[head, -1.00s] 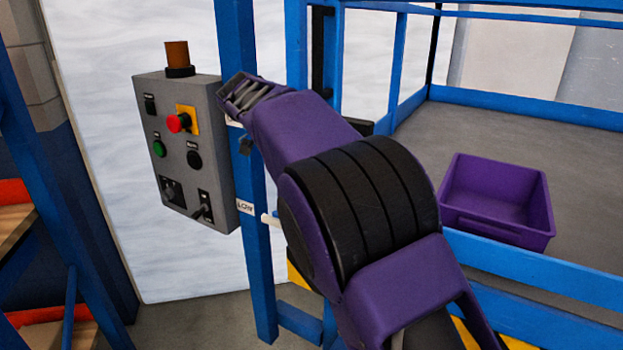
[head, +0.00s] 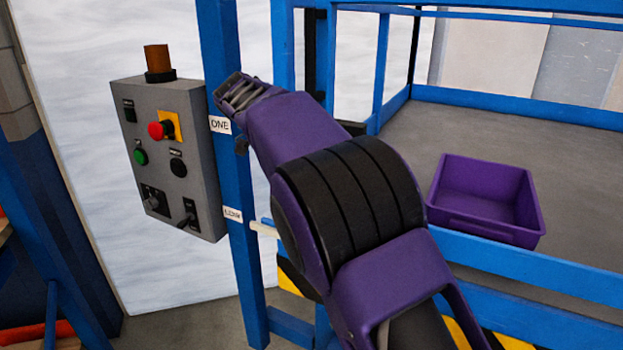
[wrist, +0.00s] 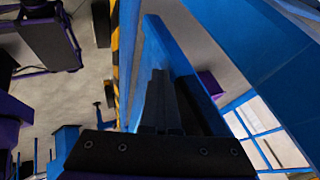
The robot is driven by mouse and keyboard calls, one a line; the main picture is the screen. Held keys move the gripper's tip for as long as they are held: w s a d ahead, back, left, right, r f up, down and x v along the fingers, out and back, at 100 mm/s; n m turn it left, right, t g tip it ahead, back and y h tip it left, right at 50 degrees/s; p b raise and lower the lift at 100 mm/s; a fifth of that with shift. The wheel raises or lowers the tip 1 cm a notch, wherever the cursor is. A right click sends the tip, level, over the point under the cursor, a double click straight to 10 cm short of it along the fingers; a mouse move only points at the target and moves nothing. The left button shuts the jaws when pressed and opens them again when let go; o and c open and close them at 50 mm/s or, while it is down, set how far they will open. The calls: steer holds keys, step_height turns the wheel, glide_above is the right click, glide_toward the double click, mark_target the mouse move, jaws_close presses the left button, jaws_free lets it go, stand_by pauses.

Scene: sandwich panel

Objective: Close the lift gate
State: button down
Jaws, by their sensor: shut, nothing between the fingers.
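The blue lift frame fills the right of the head view, with a low blue rail (head: 530,262) across its front and yellow-black striping below it. I cannot tell for sure which bars make up the gate, or how far it stands open. My gripper (wrist: 162,75) is shut and empty in the wrist view, its fingers pointing along a blue bar (wrist: 180,55) close on their right. I cannot tell whether they touch it. In the head view my purple arm crosses the front of the frame, and the fingers cannot be made out.
A grey control box (head: 165,160) with a red button, green button and orange beacon is on the blue post (head: 232,170) at left. A purple bin (head: 485,200) sits on the grey floor inside the frame. Blue racking (head: 45,200) stands at far left.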

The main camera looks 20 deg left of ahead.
steer(key=shift+w+d+r, duration=0.15)
steer(key=shift+w+r, duration=0.05)
steer(key=shift+w, duration=0.2)
steer(key=shift+w+d+r, duration=0.15)
steer(key=shift+w, duration=0.2)
steer(key=s+f+p+v, duration=0.1)
steer(key=p+v, duration=0.1)
steer(key=v, duration=1)
steer(key=shift+s+a+r, duration=0.15)
steer(key=shift+s+a, duration=0.05)
steer(key=shift+a, duration=0.15)
steer(key=shift+d, duration=0.1)
